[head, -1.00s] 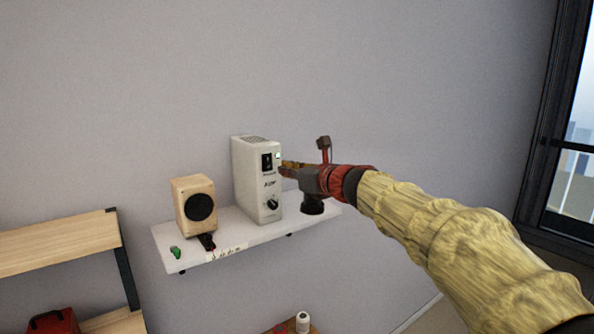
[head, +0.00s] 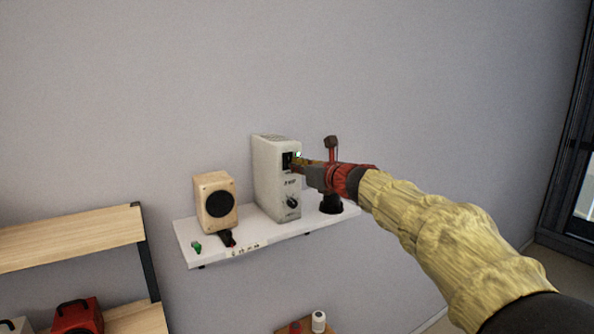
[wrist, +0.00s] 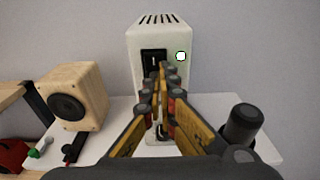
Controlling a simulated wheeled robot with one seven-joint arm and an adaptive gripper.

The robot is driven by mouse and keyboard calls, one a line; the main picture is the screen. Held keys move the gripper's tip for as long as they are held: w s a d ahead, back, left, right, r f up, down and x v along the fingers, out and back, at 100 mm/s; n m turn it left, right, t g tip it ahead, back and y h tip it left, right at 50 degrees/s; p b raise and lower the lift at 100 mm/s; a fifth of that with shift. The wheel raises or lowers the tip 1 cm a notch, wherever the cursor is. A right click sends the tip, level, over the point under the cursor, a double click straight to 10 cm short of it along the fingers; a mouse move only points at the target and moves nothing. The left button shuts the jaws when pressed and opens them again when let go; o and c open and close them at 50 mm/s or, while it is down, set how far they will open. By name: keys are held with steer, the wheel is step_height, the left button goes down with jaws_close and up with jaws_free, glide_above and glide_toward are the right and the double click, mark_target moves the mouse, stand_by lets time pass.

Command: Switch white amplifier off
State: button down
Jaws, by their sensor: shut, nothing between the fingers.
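The white amplifier (head: 268,179) stands upright on a white wall shelf. Its front has a black rocker switch (wrist: 153,62), a lit green lamp (wrist: 181,56) to the right of the switch, and a dark knob (head: 292,202) lower down. My gripper (head: 299,166) is shut and empty, its fingertips at the amplifier's front by the switch. In the wrist view the fingertips (wrist: 164,70) overlap the switch's lower right edge and hide the panel below. I cannot tell whether they touch it.
A wooden speaker (head: 215,202) stands left of the amplifier on the white shelf (head: 270,232). A small green object (head: 196,247) and a black item (head: 228,238) lie at the shelf's front left. A black cylinder (wrist: 241,125) stands right of the amplifier, close to my gripper.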

steer(key=b, duration=0.1)
steer(key=f+b, duration=0.1)
steer(key=b, duration=0.1)
steer(key=shift+w+a, duration=0.1)
steer(key=shift+w, duration=0.1)
steer(key=t+y+b, duration=0.1)
steer(key=t+b, duration=0.1)
steer(key=b, duration=0.7)
steer(key=shift+w+a, duration=0.1)
steer(key=shift+r, duration=0.1)
